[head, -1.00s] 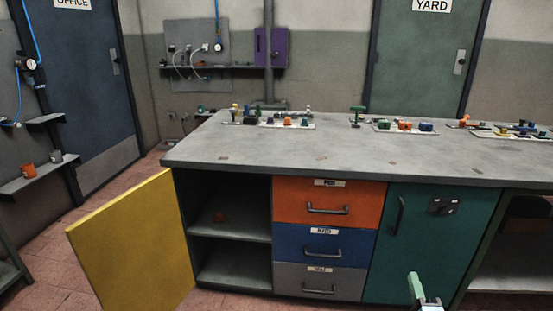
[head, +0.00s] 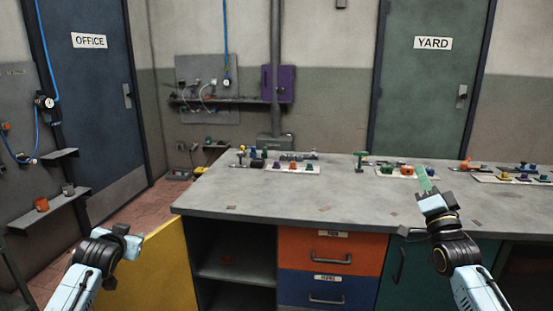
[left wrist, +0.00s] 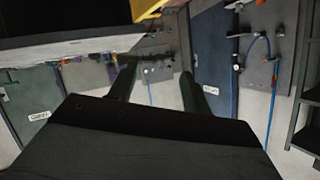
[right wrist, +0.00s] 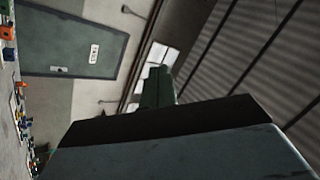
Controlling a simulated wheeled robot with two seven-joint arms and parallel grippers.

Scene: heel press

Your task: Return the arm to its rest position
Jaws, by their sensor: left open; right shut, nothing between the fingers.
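My left arm, pale blue and black, is raised at the lower left of the head view. Its gripper (head: 128,236) is held in front of the open yellow cabinet door. In the left wrist view the two dark fingers (left wrist: 157,88) stand apart with nothing between them. My right arm is raised at the right of the head view. Its gripper (head: 427,182), with green fingers, appears in front of the bench top, pointing up. In the right wrist view the fingers (right wrist: 157,88) are together and empty.
The grey workbench (head: 300,195) carries several small coloured parts on trays along its back. The yellow door (head: 165,270) hangs open beside the open shelf compartment (head: 235,250). The orange drawer (head: 330,252) and blue drawer (head: 328,288) are shut. A wall shelf (head: 50,210) with cups is at left.

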